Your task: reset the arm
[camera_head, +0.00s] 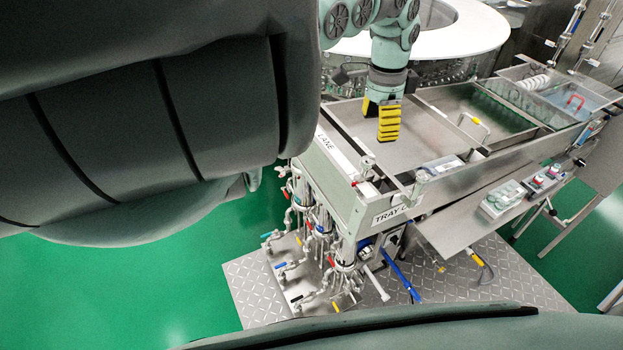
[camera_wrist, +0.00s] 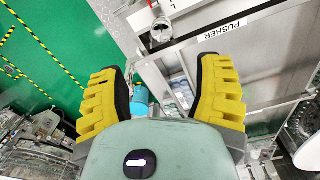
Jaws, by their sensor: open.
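My gripper (camera_head: 383,118) hangs from my green arm in the head view, pointing down over the left end of the metal tray lane (camera_head: 419,148). In the wrist view my gripper (camera_wrist: 160,95) has its two ridged yellow fingers spread wide apart. Nothing shows held between them. A metal panel labelled PUSHER (camera_wrist: 222,29) lies beyond the right finger in the wrist view. I cannot tell whether the gripper touches the lane.
A large white ring (camera_head: 455,35) stands behind the lane. Pipes and coloured valves (camera_head: 318,235) sit below its left end, over a ridged metal plate (camera_head: 490,270). Several small controls (camera_head: 510,195) sit on a side shelf. Green floor (camera_head: 150,290) is open at left.

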